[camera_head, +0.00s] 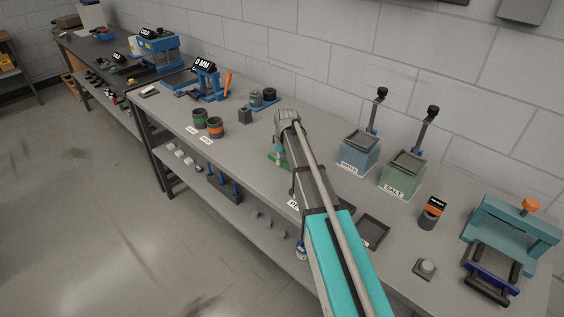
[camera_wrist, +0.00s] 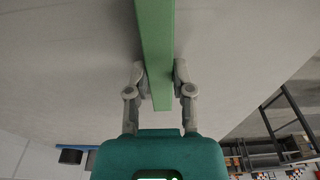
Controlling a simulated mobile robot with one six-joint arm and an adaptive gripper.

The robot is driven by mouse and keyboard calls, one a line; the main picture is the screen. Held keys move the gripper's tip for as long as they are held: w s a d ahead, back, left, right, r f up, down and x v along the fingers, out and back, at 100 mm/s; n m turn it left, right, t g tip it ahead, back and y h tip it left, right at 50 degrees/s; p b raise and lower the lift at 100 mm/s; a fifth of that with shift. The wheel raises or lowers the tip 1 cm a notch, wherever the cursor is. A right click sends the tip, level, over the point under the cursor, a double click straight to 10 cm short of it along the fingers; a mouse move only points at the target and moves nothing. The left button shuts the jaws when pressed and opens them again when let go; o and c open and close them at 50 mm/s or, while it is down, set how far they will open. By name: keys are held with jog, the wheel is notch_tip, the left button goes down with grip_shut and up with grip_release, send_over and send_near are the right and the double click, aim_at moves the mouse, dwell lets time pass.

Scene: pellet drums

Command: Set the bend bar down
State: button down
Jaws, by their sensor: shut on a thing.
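The bend bar is a long, straight green bar (camera_wrist: 155,40). In the wrist view it runs from the top edge down between the fingers of my gripper (camera_wrist: 160,78), which is shut on it near its lower end. Behind the bar is a plain grey surface; I cannot tell whether the bar touches it. In the head view my arm reaches over the grey workbench (camera_head: 325,117) and hides most of my gripper. A small green piece shows at the arm's left side, but I cannot tell whether it is the bar.
Left of my arm stand a green-banded cup (camera_head: 200,118), an orange-banded cup (camera_head: 215,128) and a blue bending device (camera_head: 205,82). To the right are blue (camera_head: 357,158) and green (camera_head: 401,177) lever boxes, a dark tray (camera_head: 373,232) and a teal press (camera_head: 512,230).

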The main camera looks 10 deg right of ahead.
aim_at(285, 162)
jog(key=shift+f, duration=0.1)
jog(key=shift+c, duration=2.4)
grip_release()
notch_tip(285, 162, up, 12)
jog(key=s+p, duration=0.1)
jog(key=p, duration=1.1)
jog(key=shift+d, duration=0.45)
jog(key=shift+s, duration=0.1)
jog(key=s+m+g, duration=0.1)
jog(key=s+m, duration=0.6)
jog(key=s, duration=2.1)
jog(key=shift+a+h, duration=0.35)
jog(key=shift+h, duration=0.05)
